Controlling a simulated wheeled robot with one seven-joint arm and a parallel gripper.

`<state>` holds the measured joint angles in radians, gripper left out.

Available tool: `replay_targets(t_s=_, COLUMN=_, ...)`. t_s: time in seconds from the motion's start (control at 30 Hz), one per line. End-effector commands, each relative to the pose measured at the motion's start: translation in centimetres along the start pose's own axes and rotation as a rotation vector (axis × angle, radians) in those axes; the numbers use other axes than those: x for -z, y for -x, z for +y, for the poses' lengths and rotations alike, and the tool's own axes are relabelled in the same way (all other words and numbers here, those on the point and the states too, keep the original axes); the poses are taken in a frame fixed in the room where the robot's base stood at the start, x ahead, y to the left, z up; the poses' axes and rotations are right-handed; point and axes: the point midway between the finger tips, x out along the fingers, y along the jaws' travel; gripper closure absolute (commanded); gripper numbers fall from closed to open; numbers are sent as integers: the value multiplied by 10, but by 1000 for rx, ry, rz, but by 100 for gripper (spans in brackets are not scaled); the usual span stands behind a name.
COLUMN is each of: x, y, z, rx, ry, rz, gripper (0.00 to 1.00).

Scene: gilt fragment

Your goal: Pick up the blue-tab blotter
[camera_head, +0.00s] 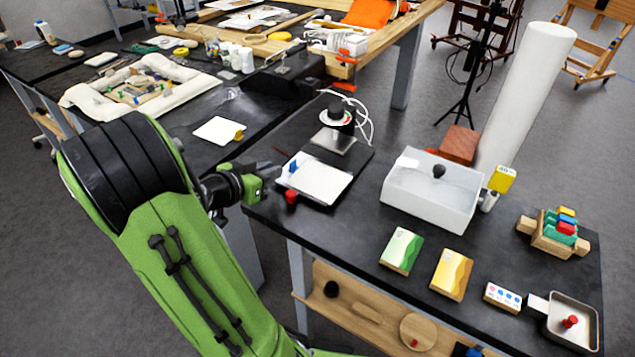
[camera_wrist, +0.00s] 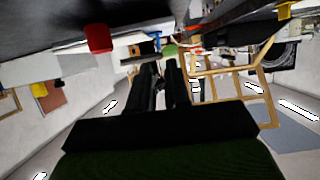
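The blue-tab blotter (camera_head: 325,182) is a white square sheet lying flat on a dark board at the left end of the near black table. Its blue tab (camera_head: 293,167) stands up at its left edge. My gripper (camera_head: 274,172) is just left of the tab, beside the table edge, apart from the blotter. In the wrist view my gripper's two dark fingers (camera_wrist: 162,75) show a narrow gap with nothing between them.
A red knob (camera_head: 291,197) sits close to the gripper; a red block (camera_wrist: 98,39) shows in the wrist view. A round device with cables (camera_head: 337,116) stands behind the blotter. A clear bin (camera_head: 430,204) stands right. A yellow-tab blotter (camera_head: 215,130) lies on another table.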

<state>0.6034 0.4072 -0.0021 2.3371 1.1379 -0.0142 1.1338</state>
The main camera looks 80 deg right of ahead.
Motion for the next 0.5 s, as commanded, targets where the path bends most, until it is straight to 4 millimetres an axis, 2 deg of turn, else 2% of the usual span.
replay_targets(t_s=0.03, x=-1, y=-11, z=1, rx=-5, ry=-1, rz=-2, gripper=83)
replay_targets(t_s=0.23, x=0, y=-36, z=1, rx=-3, ry=-1, rz=-1, gripper=83)
replay_targets(t_s=0.4, x=0, y=-68, z=2, rx=-4, ry=-1, rz=-2, gripper=83)
replay_targets(t_s=0.5, x=0, y=-77, z=0, rx=1, ry=1, rz=-2, gripper=83)
